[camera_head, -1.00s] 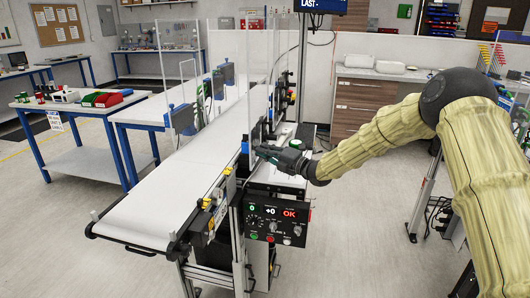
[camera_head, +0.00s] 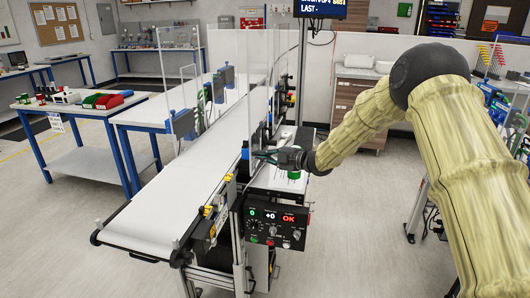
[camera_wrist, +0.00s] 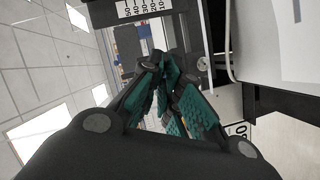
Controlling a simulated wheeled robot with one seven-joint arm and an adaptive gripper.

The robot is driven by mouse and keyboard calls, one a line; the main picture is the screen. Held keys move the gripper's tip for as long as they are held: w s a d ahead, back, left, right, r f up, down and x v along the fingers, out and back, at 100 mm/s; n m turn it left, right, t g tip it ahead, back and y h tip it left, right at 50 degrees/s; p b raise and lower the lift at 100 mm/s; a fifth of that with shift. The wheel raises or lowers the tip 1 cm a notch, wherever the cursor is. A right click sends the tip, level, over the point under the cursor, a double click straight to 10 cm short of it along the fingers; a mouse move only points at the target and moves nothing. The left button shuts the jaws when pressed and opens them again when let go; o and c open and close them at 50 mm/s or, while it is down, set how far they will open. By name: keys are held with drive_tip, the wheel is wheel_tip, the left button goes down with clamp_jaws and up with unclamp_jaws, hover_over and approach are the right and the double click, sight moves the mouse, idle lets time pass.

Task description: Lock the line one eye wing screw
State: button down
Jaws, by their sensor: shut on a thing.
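My gripper (camera_head: 264,157) reaches in from the right to the side of the line one conveyor (camera_head: 175,190), at the clear upright guard. Its green-padded fingers also show in the wrist view (camera_wrist: 168,62), with the tips brought together. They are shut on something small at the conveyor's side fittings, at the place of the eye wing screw. The screw is hidden by the fingers, and its turn cannot be read. A blue fitting (camera_head: 246,151) sits just left of the fingertips.
A control box (camera_head: 276,224) with a lit green 0, +0 and red OK hangs below my gripper. Clear guard panels (camera_head: 235,85) rise beside the belt. A side table (camera_head: 80,108) with coloured bins stands at the left. The near belt is empty.

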drive_tip(key=m+g+p, duration=0.2)
drive_tip(key=m+p, duration=0.1)
drive_tip(key=m+g+p, duration=0.1)
drive_tip(key=m+p, duration=0.1)
drive_tip(key=p, duration=0.1)
drive_tip(key=m+g+p, duration=0.2)
drive_tip(key=m+p, duration=0.1)
drive_tip(key=shift+w+d+r+m+g, duration=0.1)
drive_tip(key=shift+w+r+m+g, duration=0.2)
drive_tip(key=shift+w, duration=0.1)
idle(0.4)
drive_tip(key=c, duration=1.6)
unclamp_jaws()
drive_tip(key=shift+c, duration=0.2)
drive_tip(key=v, duration=1.2)
